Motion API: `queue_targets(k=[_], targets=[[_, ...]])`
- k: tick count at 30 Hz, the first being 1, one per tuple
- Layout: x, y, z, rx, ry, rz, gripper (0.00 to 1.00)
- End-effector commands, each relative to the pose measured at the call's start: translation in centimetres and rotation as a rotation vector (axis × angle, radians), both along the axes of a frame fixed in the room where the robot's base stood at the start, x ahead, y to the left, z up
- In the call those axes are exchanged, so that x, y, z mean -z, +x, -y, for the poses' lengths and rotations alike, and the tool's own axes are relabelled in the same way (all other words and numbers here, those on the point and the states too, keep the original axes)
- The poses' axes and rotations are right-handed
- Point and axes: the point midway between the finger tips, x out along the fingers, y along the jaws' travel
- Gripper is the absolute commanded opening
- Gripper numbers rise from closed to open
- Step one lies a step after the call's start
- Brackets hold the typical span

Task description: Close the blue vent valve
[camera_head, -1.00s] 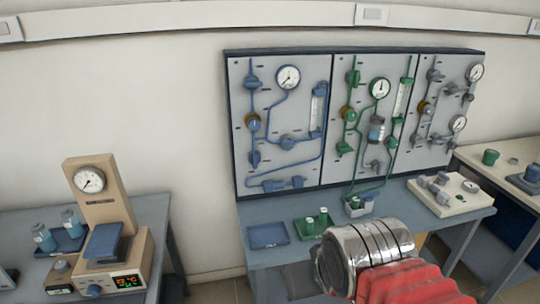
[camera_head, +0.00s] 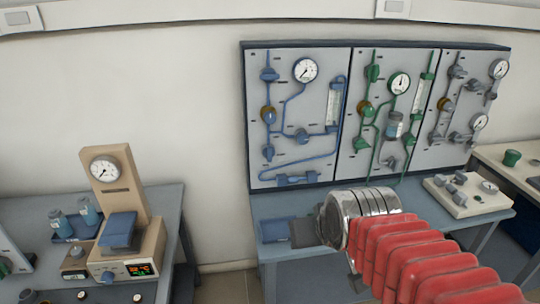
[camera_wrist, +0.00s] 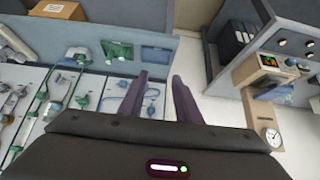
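The blue-piped panel (camera_head: 310,110) hangs on the wall in the head view, left of the green and grey panels. It carries several blue valves: one top left (camera_head: 270,75), one lower left (camera_head: 268,152), one in the middle (camera_head: 302,135) and a wide fitting at the bottom (camera_head: 290,179). I cannot tell which is the vent valve. In the wrist view the blue panel (camera_wrist: 120,92) shows turned around, partly behind a finger. My gripper (camera_wrist: 160,85) has its two dark fingers apart, with nothing between them. In the head view its end shows below the blue panel, apart from the valves.
A beige gauge apparatus (camera_head: 120,215) stands on the left bench. A gap separates the benches.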

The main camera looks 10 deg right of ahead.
Motion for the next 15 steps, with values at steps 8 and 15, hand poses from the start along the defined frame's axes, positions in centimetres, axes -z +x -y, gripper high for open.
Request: queue_targets(k=[8, 15], targets=[[0.0, 9.2, 0.0, 0.001, 0.001, 0.154, 0.30], [0.5, 16.4, 0.1, 0.003, -0.001, 0.291, 0.30]])
